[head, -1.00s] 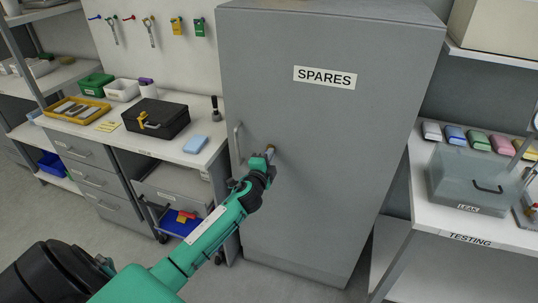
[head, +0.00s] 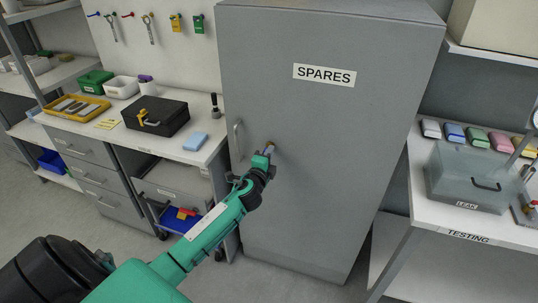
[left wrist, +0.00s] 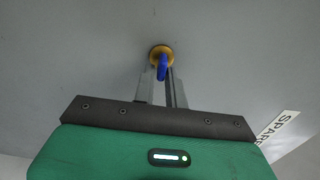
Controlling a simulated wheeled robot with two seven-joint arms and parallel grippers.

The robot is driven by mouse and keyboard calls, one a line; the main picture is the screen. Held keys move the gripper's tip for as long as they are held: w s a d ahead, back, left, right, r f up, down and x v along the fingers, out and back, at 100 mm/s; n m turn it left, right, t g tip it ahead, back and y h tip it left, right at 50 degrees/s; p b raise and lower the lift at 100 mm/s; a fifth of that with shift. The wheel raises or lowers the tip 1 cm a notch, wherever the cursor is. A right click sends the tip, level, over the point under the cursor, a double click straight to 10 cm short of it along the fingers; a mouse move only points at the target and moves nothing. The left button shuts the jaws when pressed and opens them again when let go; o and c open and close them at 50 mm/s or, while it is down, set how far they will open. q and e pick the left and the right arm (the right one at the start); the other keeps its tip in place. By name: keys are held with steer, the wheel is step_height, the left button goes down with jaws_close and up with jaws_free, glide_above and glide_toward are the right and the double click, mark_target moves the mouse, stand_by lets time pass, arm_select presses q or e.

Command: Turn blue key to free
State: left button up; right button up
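The blue key (left wrist: 161,69) sits in a round yellow lock (left wrist: 160,53) on the grey door of the SPARES cabinet (head: 320,170). In the left wrist view the key lies between the two grey fingers of my left gripper (left wrist: 161,76). The fingers are very close on either side of it; whether they press on it I cannot tell. In the head view my left gripper (head: 267,150) is at the cabinet door, right of the door handle (head: 238,140), and largely hides the key. My right gripper is not in view.
Left of the cabinet a bench (head: 115,112) carries a black case (head: 156,116), trays and a blue block. On the right the TESTING bench (head: 490,232) holds a clear LEAK box (head: 468,178).

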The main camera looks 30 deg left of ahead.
arm_select(q)
steer(key=shift+o, duration=1.3)
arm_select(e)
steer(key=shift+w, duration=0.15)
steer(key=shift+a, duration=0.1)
arm_select(q)
steer(key=shift+s, duration=0.1)
steer(key=b+v, duration=0.1)
steer(key=v, duration=1.2)
steer(key=shift+s+d, duration=0.15)
steer(key=shift+s, duration=0.1)
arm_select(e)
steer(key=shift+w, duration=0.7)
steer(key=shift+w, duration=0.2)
